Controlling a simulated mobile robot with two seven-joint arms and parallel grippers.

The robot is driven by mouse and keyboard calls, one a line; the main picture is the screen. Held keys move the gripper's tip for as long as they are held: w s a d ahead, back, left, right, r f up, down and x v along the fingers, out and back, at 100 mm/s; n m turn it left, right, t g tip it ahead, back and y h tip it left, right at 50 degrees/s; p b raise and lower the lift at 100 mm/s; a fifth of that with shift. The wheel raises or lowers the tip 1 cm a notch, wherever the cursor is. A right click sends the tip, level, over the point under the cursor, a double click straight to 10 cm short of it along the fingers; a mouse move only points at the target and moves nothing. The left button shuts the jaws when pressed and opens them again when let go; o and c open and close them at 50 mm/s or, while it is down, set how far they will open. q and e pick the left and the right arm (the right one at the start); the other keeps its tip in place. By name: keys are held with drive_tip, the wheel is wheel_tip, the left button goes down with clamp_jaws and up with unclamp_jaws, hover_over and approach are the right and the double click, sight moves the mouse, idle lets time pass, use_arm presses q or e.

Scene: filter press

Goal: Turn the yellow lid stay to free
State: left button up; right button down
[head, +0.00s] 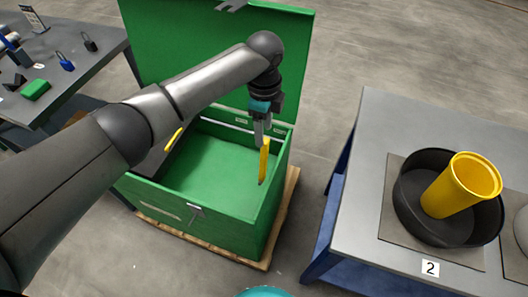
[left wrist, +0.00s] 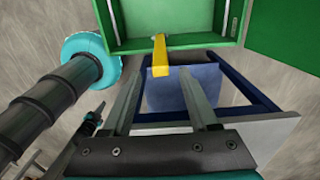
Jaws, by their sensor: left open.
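The yellow lid stay (head: 264,163) is a short flat bar at the right wall of the green box (head: 240,222), standing nearly upright in the head view. The box's green lid (head: 190,45) is raised at the back. My left gripper (head: 263,140) points down just above the stay's upper end. In the left wrist view the stay (left wrist: 160,58) lies ahead, in line with the gap between the parted fingers. The fingers hold nothing; whether they touch the stay is unclear. A dark, teal-banded part (left wrist: 92,120) may be my right gripper, too small to read.
A second yellow piece (head: 173,139) shows at the box's left side, partly behind my arm. A grey table (head: 365,210) at right bears a black pan (head: 410,215) with a yellow cup (head: 455,190). A left bench (head: 75,45) carries padlocks. The box stands on a wooden pallet (head: 285,215).

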sight(264, 152)
use_arm(q)
wheel_tip(264, 152, down, 10)
drive_tip(key=shift+r+b, duration=0.1)
drive_tip(key=shift+b, duration=1)
drive_tip(key=shift+c, duration=0.2)
clamp_jaws()
idle(0.4)
